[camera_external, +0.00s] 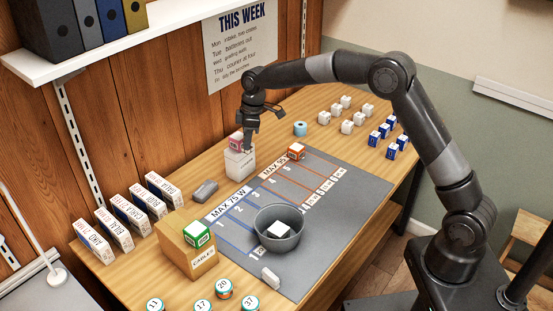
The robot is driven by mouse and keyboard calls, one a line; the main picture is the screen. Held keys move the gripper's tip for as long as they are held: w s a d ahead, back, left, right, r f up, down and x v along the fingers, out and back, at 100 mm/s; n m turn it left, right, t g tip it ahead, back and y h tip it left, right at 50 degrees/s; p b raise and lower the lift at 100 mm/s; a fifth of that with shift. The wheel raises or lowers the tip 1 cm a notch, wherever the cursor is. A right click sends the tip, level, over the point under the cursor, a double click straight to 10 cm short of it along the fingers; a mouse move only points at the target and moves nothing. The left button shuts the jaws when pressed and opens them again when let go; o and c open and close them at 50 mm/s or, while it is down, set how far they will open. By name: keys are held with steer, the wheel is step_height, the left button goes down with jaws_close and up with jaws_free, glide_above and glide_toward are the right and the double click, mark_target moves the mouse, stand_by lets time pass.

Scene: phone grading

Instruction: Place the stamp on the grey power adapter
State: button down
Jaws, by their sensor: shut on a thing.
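My gripper (248,147) points down at the back of the table, with its fingertips at the top of a white box (240,166). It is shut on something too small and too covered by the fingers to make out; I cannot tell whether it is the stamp. A pink-red and white cube (236,139) shows right beside the fingers at the box top. A grey, rounded block (205,191), which may be the grey power adapter, lies on the wood left of the mat, apart from my gripper.
The grey mat (330,215) has marked lanes and bears an orange cube (296,151) and a grey bowl (297,216) with a white cube (278,229). A cardboard box (203,261) carries a green cube (198,234). White and blue cubes (384,130) stand at the right.

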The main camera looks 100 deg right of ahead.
steer(key=w+a+f, duration=0.2)
steer(key=w, duration=1.3)
glide_above(202, 188)
steer(key=f, duration=0.7)
steer(key=s+f, duration=0.1)
steer(key=f, duration=0.2)
steer(key=shift+f, duration=0.15)
steer(key=shift+f, duration=0.1)
steer(key=c, duration=1.3)
jaws_free()
steer(key=shift+o, duration=0.2)
